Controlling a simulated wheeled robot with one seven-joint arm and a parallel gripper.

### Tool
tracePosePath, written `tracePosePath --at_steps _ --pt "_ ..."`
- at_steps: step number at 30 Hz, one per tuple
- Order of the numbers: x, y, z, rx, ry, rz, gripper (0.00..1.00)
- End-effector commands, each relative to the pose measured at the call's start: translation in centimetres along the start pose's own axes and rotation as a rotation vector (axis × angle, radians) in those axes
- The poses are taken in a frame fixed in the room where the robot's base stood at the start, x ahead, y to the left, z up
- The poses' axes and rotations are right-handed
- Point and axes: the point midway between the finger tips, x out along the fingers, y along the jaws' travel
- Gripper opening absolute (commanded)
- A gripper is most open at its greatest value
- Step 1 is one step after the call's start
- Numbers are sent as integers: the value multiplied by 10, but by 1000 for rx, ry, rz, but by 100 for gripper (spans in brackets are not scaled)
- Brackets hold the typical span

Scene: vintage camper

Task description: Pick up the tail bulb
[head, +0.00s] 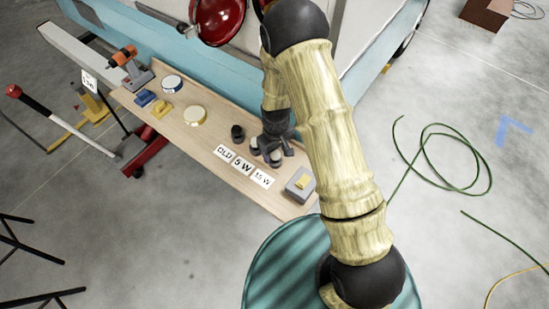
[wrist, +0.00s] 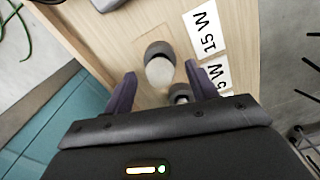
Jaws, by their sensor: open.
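Two small bulbs with dark collars and pale tops are in the wrist view. One bulb (wrist: 160,71) shows between the fingertips, beside the "15 W" card (wrist: 206,32). The other bulb (wrist: 180,93) is lower, near the "5 W" card (wrist: 218,74), and partly hidden by my gripper. I cannot tell which is the tail bulb. My gripper (wrist: 160,76) is open over the board, with its fingers on either side of the first bulb; contact is not clear. In the head view my gripper (head: 269,149) and arm partly cover the bulbs.
The wooden board (head: 215,147) also holds an "OLD" card (head: 224,153), a black cup-like piece (head: 238,132), round tins (head: 195,116), yellow and blue blocks (head: 161,108), and a grey box with a yellow top (head: 300,184). The blue-and-white camper (head: 215,70) stands behind it.

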Motion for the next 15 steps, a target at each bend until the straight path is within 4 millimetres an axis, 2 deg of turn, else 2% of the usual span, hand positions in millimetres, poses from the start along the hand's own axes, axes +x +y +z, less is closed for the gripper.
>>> tracePosePath --at_steps 4,15 --pt "11 0 0 1 1 0 57" --pt "11 -3 -2 -4 1 0 57"
